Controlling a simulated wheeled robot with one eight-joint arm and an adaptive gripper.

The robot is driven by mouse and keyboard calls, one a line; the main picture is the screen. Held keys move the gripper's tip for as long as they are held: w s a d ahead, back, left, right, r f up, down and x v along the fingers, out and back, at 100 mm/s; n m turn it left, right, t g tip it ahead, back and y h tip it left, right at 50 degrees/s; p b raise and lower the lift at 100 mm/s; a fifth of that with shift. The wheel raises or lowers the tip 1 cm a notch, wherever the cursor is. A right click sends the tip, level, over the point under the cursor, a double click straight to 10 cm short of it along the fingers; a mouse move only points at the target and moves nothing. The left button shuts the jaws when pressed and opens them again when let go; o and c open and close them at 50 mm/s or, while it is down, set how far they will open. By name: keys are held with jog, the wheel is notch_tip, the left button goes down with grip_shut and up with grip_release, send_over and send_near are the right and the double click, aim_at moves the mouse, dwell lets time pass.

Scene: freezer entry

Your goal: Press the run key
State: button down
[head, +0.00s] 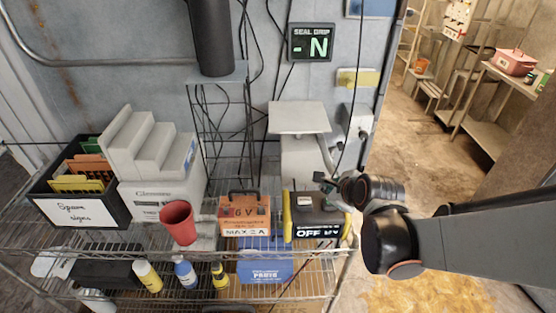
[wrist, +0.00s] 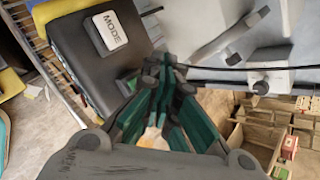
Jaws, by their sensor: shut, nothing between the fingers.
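A black device with yellow sides (head: 303,217) stands at the right end of the wire shelf; its front display reads "OFF" and further marks I cannot make out. In the wrist view its dark top (wrist: 80,55) carries a light key marked "MODE" (wrist: 110,33). I cannot make out a key marked run; part of the top near my fingers is hidden. My gripper (head: 325,182) is shut and empty, over the right part of the device's top. In the wrist view my gripper (wrist: 165,75) has its fingertips beside the device's edge, right of and below the MODE key; I cannot tell whether they touch.
A grey stand with a flat plate (head: 299,119) rises behind the device. A "SEAL GRIP" display (head: 311,43) hangs on the wall. Open floor lies to the right.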

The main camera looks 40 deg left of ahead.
jog(key=shift+s+a+f+b, duration=0.1)
jog(key=shift+f+b, duration=0.25)
